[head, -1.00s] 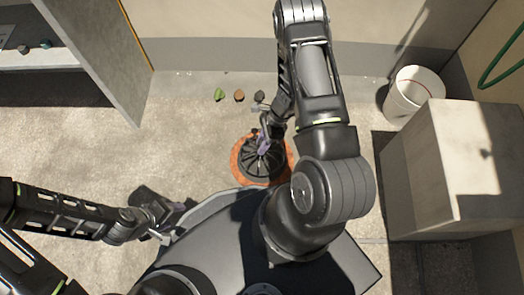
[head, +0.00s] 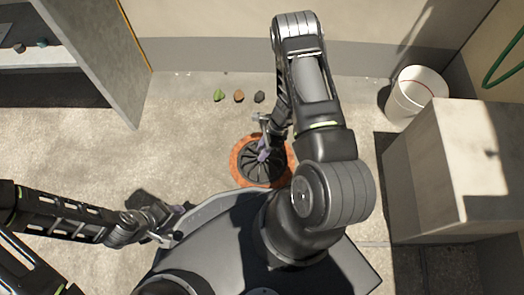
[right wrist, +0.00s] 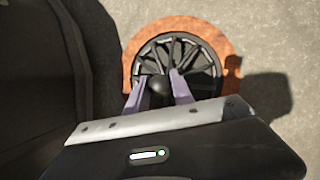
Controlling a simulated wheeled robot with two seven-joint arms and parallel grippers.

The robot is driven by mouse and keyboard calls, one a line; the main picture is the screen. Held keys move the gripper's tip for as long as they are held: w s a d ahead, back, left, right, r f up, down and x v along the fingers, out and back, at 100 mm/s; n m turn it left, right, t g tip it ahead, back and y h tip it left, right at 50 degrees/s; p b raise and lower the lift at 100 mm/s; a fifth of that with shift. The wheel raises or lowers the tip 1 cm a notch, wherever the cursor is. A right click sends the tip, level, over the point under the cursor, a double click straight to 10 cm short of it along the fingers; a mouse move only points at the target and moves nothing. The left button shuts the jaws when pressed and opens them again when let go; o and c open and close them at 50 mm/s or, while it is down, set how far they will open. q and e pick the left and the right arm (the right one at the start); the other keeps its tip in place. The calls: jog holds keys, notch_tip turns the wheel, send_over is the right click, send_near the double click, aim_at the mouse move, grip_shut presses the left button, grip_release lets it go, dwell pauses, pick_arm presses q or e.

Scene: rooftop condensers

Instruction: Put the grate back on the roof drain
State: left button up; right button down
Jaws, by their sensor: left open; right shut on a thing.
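The grate is a dark, round, slotted dome (head: 258,166) that sits over the orange-brown ring of the roof drain (head: 236,156). In the right wrist view, the grate (right wrist: 191,50) lies within the ring (right wrist: 210,32), which shows around its far side. My right gripper (head: 262,150) is over the grate. In the right wrist view its purple fingers (right wrist: 159,90) are shut on the grate's dark knob. Whether the grate touches the drain all round cannot be told. My left gripper (head: 172,238) is open and empty at the lower left, away from the drain.
A green leaf (head: 219,95), a brown leaf (head: 239,96) and a dark one (head: 260,97) lie beyond the drain. A white bucket (head: 415,95) and a pale box-shaped unit (head: 440,170) stand at the right. A shelf (head: 40,55) stands at the left.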

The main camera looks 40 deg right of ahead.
jog(key=shift+f, duration=0.1)
jog(key=c, duration=1.1)
grip_release()
jog(key=shift+r, duration=0.2)
jog(key=p+v, duration=0.4)
jog(key=v, duration=0.8)
jog(key=shift+s+f, duration=0.1)
